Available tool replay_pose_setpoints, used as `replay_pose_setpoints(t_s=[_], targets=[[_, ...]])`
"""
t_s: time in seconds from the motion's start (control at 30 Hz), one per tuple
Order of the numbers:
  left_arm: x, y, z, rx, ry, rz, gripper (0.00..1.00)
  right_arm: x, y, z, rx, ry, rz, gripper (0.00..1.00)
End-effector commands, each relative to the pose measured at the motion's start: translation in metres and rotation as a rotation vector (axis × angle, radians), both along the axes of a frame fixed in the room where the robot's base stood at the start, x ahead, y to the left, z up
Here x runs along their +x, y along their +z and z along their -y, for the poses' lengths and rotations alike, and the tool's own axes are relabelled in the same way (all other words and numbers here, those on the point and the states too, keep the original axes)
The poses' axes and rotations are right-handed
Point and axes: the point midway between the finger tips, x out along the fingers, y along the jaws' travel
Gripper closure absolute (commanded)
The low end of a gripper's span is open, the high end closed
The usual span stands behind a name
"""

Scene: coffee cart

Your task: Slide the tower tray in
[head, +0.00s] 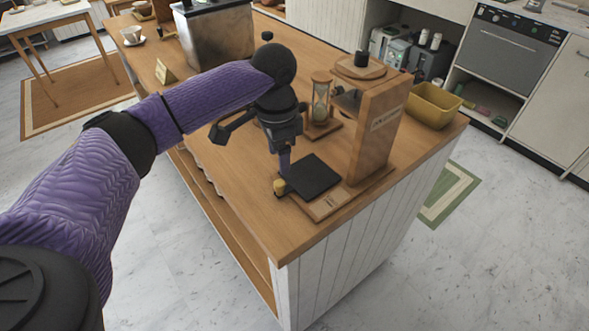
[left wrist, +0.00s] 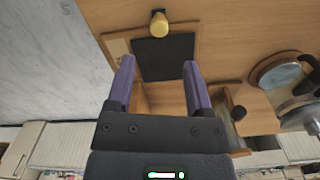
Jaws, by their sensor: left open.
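The tower (head: 378,130) is an upright wooden post with a label, standing on a wooden base near the counter's end. Its tray, a flat black square plate (head: 314,175), lies low at the front of the tower and also shows in the left wrist view (left wrist: 165,62). A pale yellow knob (head: 279,186) sits at the tray's outer edge; it is clear in the left wrist view (left wrist: 159,22). My left gripper (head: 285,168) is above the tray, pointing down, its fingers open and apart with nothing between them (left wrist: 159,64). How far the tray sits out is hard to tell.
An hourglass (head: 320,102) in a wooden stand is behind my gripper. A yellow bin (head: 433,105) stands right of the tower. A metal box (head: 215,42) and a small wooden sign (head: 165,73) are farther left. The counter's near edge (head: 235,210) is close to the tray.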

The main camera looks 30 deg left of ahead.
Motion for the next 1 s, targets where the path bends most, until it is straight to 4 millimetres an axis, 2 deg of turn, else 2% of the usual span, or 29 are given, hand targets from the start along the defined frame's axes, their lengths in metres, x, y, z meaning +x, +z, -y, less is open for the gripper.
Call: replay_pose_setpoints(t_s=[0.03,0.1,0.3,0.43,0.67,0.77,1.0], targets=[[-0.001,-0.017,0.0,0.001,0.0,-0.004,0.34,-0.001,-0.008,0.0,0.0,0.001,-0.002,0.47],[-0.001,-0.036,0.0,0.001,0.0,-0.005,0.34,-0.002,-0.016,0.001,-0.001,0.002,-0.003,0.47],[-0.001,-0.077,0.0,0.0,0.0,-0.003,0.34,-0.006,-0.03,0.006,-0.01,0.005,-0.014,0.47],[0.0,-0.086,0.0,0.0,0.001,0.0,0.34,-0.008,-0.033,0.009,-0.014,0.006,-0.019,0.47],[0.0,-0.086,0.0,0.0,0.001,0.001,0.34,-0.008,-0.032,0.009,-0.015,0.007,-0.018,0.47],[0.0,-0.086,0.0,0.0,0.001,0.001,0.5,-0.007,-0.032,0.009,-0.015,0.007,-0.018,0.47],[0.0,-0.086,0.0,0.0,0.001,0.001,1.0,-0.007,-0.032,0.009,-0.014,0.007,-0.017,0.47]])
